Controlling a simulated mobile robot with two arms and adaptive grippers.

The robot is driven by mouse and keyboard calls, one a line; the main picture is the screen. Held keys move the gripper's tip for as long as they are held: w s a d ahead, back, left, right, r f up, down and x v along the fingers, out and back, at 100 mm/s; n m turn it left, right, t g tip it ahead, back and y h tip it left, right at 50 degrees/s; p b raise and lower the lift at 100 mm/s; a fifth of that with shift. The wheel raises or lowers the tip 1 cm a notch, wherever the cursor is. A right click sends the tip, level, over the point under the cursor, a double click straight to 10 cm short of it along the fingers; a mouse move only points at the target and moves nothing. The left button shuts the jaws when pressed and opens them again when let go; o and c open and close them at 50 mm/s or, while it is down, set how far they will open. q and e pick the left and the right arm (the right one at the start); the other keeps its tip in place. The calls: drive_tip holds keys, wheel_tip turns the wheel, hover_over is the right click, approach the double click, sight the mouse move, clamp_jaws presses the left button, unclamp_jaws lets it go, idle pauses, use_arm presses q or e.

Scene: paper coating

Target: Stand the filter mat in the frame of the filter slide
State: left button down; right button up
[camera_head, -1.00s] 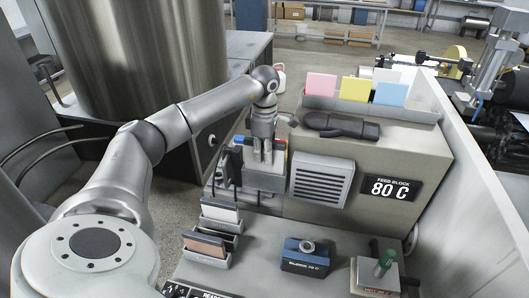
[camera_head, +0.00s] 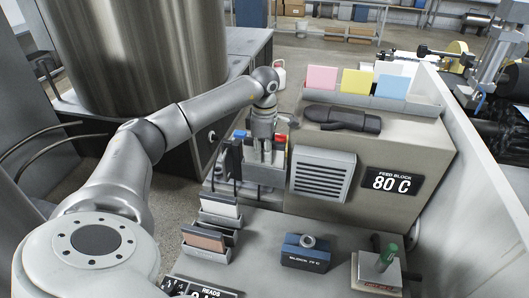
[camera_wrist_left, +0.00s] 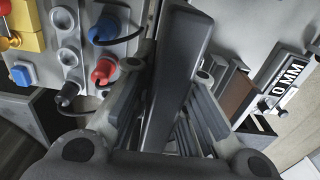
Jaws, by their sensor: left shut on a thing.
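My left gripper (camera_head: 264,158) is at the back left of the bench, pointing down over a grey block. In the left wrist view it is shut on a dark grey slab (camera_wrist_left: 180,70), apparently the filter mat. The slab stands edge-on between the fingers. In the head view the fingers and block mostly hide it. I cannot tell whether its lower edge sits in a frame, and I cannot make out the filter slide for sure. My right gripper is not in view.
A white plate (camera_head: 218,206) and a brown plate (camera_head: 204,238) stand in holders at the front left. A louvred grille (camera_head: 322,175) is right of the gripper. Red and blue plugs crowd it in the wrist view. A blue block (camera_head: 304,254) stands on the front bench.

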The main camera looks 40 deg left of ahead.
use_arm(q)
drive_tip(key=c, duration=1.4)
unclamp_jaws()
drive_tip(key=shift+o, duration=0.2)
wheel_tip(320, 180, up, 12)
